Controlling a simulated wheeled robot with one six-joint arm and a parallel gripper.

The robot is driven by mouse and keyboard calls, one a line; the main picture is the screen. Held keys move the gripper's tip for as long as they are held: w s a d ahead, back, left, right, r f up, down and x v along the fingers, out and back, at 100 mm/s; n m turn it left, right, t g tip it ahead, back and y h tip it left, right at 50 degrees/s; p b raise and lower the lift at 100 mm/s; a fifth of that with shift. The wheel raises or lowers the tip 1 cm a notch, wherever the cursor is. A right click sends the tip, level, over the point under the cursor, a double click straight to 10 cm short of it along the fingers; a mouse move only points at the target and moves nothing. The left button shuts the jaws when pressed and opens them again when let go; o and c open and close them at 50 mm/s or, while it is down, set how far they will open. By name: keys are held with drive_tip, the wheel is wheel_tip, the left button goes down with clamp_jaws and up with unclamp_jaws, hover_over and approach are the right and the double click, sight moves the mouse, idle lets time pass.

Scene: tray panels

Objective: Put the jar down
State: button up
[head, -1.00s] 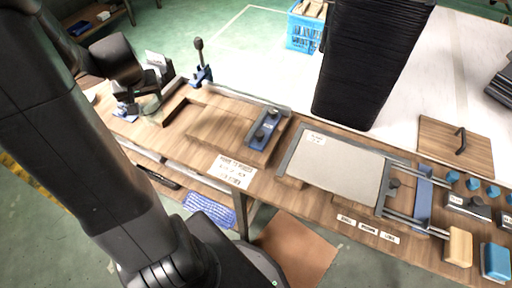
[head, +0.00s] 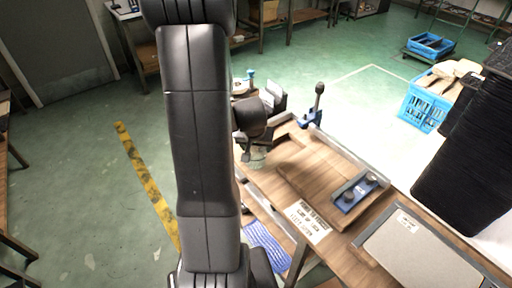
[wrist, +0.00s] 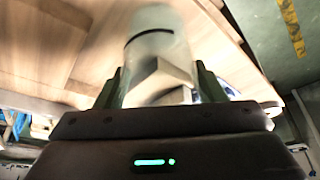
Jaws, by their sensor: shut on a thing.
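A pale, see-through jar (wrist: 158,48) stands out between the fingers of my gripper (wrist: 160,88) in the wrist view, which is blurred. My gripper is shut on it. In the head view the jar (head: 258,158) shows as a small greenish glass shape below my black wrist, at the left end of the wooden workbench (head: 284,199). My arm hides part of that area. I cannot tell whether the jar touches the bench top.
A blue clamp with an upright handle (head: 315,108) stands at the bench's back edge. A wooden panel with a blue bar (head: 355,192) and a grey panel (head: 418,253) lie to the right. A blue crate (head: 425,104) stands behind. Green floor is open at left.

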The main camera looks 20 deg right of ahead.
drive_tip(key=shift+f, duration=0.15)
drive_tip(key=o, duration=1.2)
drive_tip(key=shift+c, duration=0.2)
